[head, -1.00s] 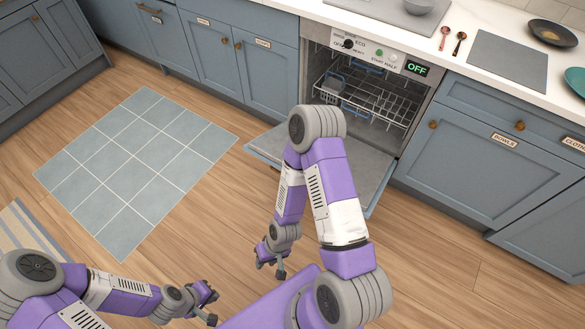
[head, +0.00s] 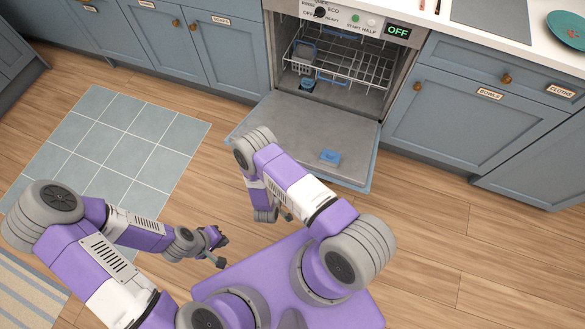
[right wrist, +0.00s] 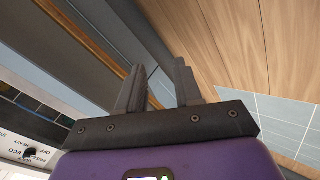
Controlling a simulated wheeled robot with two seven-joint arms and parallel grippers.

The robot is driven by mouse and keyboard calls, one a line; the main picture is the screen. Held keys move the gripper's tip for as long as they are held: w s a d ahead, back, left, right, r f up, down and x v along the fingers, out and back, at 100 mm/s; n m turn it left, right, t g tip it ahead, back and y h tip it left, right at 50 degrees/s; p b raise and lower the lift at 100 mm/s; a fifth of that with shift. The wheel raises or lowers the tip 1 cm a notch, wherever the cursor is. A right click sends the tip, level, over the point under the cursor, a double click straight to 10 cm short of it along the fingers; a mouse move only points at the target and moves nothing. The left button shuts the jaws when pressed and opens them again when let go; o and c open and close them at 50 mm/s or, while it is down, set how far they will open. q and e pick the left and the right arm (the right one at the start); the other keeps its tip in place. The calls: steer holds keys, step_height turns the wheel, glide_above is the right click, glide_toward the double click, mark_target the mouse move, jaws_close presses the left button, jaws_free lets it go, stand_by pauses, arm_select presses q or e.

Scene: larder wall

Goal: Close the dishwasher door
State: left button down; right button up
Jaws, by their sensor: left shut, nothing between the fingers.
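The dishwasher (head: 345,60) stands in the cabinet row at the top of the head view. Its door (head: 285,125) is folded down, lying about level over the floor with the inner face up. A small blue part (head: 330,157) shows on that face. My right gripper (head: 287,214) is below the door's near edge in the head view, partly hidden by my arm. In the right wrist view its two fingers (right wrist: 159,65) stand apart with nothing between them. My left gripper (head: 221,250) is shut and empty, low and left of the door.
A wire rack (head: 345,68) with a grey-blue basket is inside the dishwasher. Closed blue cabinets (head: 490,110) flank it. A tiled mat (head: 120,140) lies on the wooden floor to the left. Floor to the right of the door is clear.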

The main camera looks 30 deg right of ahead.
steer(key=w+d+n+t+h, duration=0.1)
steer(key=d+h, duration=0.1)
steer(key=w+d+n+t+h+b, duration=0.1)
steer(key=d+n, duration=0.1)
steer(key=w+d+n+t+h, duration=0.1)
steer(key=w+d+h, duration=0.1)
steer(key=d, duration=0.1)
steer(key=shift+w+d+r+h, duration=0.1)
steer(key=shift+r+h, duration=0.15)
steer(key=shift+h, duration=0.05)
steer(key=shift+c, duration=0.5)
jaws_close()
